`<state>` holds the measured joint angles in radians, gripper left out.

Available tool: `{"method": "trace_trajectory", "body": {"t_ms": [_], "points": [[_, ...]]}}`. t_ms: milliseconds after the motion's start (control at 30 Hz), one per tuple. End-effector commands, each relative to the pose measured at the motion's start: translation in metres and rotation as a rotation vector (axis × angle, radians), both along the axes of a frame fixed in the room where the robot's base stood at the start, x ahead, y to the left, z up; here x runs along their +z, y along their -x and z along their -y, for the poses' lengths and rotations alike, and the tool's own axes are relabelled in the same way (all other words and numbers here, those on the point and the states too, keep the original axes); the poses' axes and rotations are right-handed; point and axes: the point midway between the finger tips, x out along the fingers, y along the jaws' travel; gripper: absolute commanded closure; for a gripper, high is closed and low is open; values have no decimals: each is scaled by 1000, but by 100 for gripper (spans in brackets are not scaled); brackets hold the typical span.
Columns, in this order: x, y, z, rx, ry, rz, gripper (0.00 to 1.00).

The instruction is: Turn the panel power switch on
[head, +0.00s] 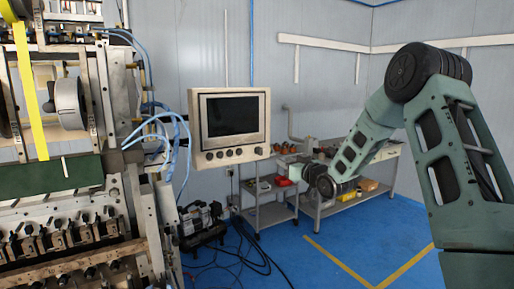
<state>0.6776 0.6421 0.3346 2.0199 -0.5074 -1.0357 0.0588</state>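The control panel (198,128) is a light grey box with a dark screen (232,115), right of the winding machine. A row of small dark round knobs (238,152) runs along its lower edge. I cannot tell which of them is the power switch or how it is set. The screen looks dark. My arm comes in from the right and bends down toward the workbench area. Its wrist end (323,184) is right of and below the panel, apart from it in the picture. The gripper's fingers cannot be made out there.
The coil winding machine (75,225) fills the left side, with blue hoses (170,130) beside the panel. A workbench (345,203) with small parts stands behind my wrist. Black cables (255,258) lie on the blue floor. Floor with yellow lines (335,261) is clear at front right.

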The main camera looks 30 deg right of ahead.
Motion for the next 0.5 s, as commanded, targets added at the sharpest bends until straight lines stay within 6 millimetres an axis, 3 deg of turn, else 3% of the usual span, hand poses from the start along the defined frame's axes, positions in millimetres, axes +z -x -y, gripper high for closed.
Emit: {"method": "trace_trajectory", "body": {"t_ms": [500], "points": [[4,-103,-5,1,-2,-2,66]]}}
